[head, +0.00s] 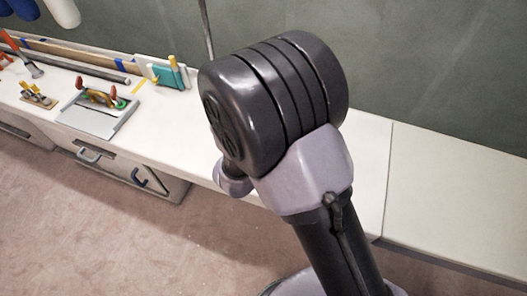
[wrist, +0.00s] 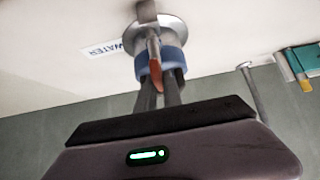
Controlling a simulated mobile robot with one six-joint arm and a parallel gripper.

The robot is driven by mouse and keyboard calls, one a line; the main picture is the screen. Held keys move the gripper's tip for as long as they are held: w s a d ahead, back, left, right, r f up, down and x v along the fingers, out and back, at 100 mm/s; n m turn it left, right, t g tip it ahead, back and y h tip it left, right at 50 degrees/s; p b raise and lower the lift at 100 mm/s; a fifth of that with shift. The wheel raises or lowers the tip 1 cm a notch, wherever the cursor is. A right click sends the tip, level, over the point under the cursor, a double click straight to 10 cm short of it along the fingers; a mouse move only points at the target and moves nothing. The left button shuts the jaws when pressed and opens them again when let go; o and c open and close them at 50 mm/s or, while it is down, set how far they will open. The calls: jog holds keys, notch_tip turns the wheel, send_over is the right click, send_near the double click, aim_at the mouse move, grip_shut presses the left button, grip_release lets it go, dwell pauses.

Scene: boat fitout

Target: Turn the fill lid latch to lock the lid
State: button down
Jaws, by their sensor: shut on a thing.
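The round metal fill lid (wrist: 172,32) shows at the top of the wrist view, on a pale surface beside a "WATER" label (wrist: 102,49). The latch (wrist: 154,55) is a slim metal lever with a red-orange end, pointing down the picture from the lid. My gripper (wrist: 163,78) is at the latch, its dark fingers close together and shut on it near the red end. A blue part surrounds the fingertip area; I cannot tell exactly how the fingers meet the lever. In the head view my arm hides the gripper, lid and latch.
A white bench (head: 350,150) runs along a grey-green wall (head: 430,70). At its left are a grey tray (head: 92,122) with tools, a teal block (head: 168,76) and other tools. A thin metal rod (wrist: 253,92) stands near my gripper. The bench at right is clear.

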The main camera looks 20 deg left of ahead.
jog(key=c, duration=1.5)
grip_release()
jog(key=shift+w, duration=0.1)
jog(key=p+v, duration=0.7)
jog(key=v, duration=1)
jog(key=shift+a+r+p, duration=0.1)
jog(key=shift+r+p, duration=0.1)
jog(key=shift+p, duration=0.15)
